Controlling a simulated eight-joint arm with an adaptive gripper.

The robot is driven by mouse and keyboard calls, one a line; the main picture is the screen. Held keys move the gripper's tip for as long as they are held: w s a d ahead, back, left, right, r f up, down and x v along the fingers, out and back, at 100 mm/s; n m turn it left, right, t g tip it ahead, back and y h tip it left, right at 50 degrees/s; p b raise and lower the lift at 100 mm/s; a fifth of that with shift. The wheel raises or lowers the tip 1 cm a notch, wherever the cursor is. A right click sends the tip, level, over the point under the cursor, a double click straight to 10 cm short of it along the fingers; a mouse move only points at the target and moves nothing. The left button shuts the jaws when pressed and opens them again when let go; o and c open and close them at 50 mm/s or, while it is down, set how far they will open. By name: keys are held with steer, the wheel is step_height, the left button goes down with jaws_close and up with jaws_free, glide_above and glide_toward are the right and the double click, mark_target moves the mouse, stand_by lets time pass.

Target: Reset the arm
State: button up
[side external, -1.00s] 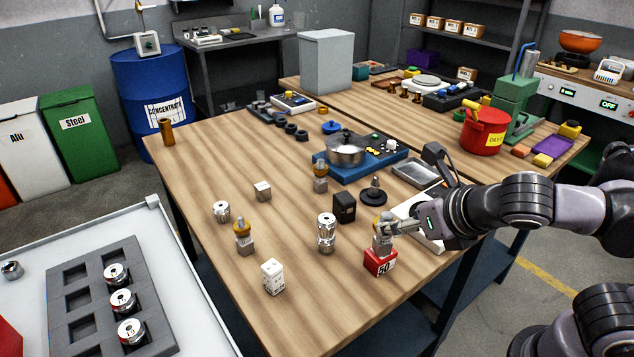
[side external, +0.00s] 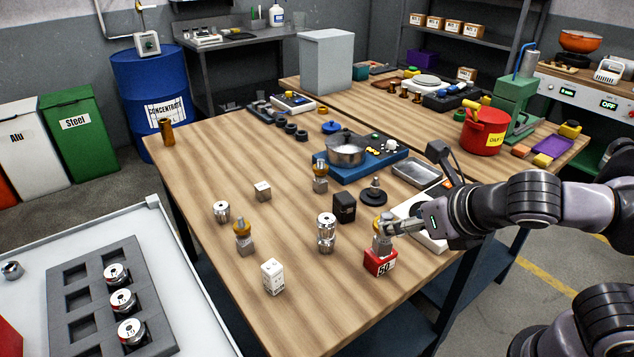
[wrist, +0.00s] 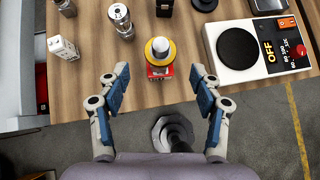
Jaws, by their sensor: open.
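My gripper (side external: 398,228) is at the front right of the wooden table, beside a metal piece with a yellow ring (side external: 382,236) that stands on a red block marked 50 (side external: 380,263). In the wrist view, my gripper (wrist: 162,88) has its two blue-padded fingers wide apart with nothing between them. The yellow-ringed piece (wrist: 160,50) and its red block show just beyond the fingertips. In the side view the fingers are seen edge-on and overlap the piece, so contact cannot be told there.
A white box with a black disc and OFF label (wrist: 238,50) is right of the fingers. A silver cylinder (side external: 326,232), a black block (side external: 344,207) and a white block (side external: 274,277) stand nearby.

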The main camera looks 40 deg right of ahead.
mark_target(389, 216)
steer(key=shift+x, duration=3.95)
steer(key=shift+s+r, duration=0.1)
steer(key=shift+r, duration=1.8)
steer(key=s+d+r, duration=0.3)
steer(key=d+r, duration=0.2)
steer(key=d, duration=0.3)
steer(key=shift+d+r, duration=0.2)
steer(key=shift+r, duration=0.15)
